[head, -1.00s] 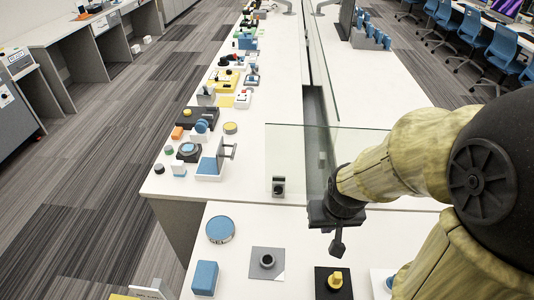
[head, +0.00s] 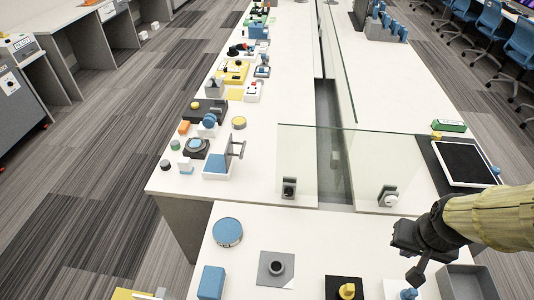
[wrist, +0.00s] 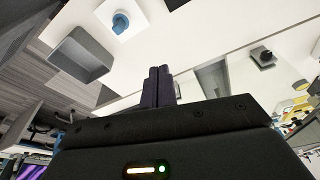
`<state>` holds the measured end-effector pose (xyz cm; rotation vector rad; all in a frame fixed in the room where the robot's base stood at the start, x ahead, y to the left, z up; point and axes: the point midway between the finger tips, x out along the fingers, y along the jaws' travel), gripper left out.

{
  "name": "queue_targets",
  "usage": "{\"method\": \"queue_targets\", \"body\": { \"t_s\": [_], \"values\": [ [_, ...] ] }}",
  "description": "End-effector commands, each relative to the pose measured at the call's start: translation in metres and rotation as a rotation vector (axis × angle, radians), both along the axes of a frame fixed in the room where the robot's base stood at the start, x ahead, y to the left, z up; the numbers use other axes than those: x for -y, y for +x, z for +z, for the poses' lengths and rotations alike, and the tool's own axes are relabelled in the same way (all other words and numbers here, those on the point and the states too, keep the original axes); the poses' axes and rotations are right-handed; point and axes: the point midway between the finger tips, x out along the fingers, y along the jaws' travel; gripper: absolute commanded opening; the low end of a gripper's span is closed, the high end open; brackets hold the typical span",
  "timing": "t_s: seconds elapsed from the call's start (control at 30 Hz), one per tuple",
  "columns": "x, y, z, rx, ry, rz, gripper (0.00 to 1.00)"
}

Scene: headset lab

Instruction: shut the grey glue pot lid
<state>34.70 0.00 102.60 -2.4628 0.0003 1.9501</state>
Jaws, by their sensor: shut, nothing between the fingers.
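A white box (head: 216,174) with a blue inside and a grey upright flap with a handle (head: 234,149) stands near the left edge of the far white counter. It looks like the glue pot with its grey lid raised, but it is too small to be sure. My gripper (head: 415,276) is at the lower right of the head view, far from the box and above the near table. Its dark fingers (wrist: 158,86) are together and empty in the wrist view. I cannot make out the pot in the wrist view.
A glass panel (head: 310,160) stands across the far counter, right of the box. Small devices crowd the counter's left side. An open grey tray (head: 467,283) and a blue knob (head: 408,293) lie near my gripper. A grey plate with a dark ring (head: 276,268) is further left.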

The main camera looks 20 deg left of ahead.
Motion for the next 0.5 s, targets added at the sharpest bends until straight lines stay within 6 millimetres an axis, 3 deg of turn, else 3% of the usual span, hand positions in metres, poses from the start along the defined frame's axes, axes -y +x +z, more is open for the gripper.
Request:
{"method": "queue_targets", "body": {
  "t_s": [0.5],
  "values": [
    [-0.0026, 0.0047, -0.0019, 0.007, 0.001, 0.006, 0.00]
  ]
}}
